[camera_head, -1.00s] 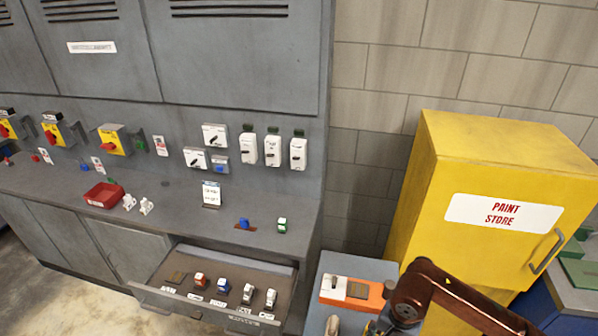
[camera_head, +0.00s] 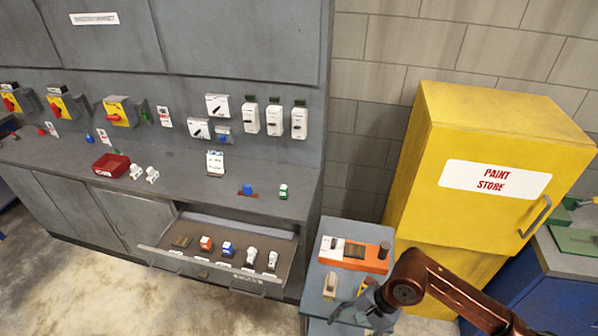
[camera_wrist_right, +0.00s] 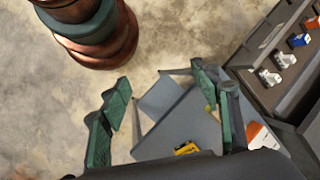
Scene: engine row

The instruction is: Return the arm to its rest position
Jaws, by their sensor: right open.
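My right arm comes in from the lower right in the head view. My right gripper (camera_head: 362,309) is over the front part of a small grey cart (camera_head: 316,306), beside the yellow cabinet. In the right wrist view my right gripper (camera_wrist_right: 168,112) has its two green-padded fingers spread wide, with nothing held between them. Below and between them show the grey cart top and a small yellow piece (camera_wrist_right: 186,148). My left gripper is in neither view.
An open drawer (camera_head: 160,251) with several small parts juts out left of the cart. An orange and white device (camera_head: 366,257) lies on the cart. The yellow paint store cabinet (camera_head: 450,120) stands close behind my arm. Concrete floor (camera_head: 120,295) is clear in front.

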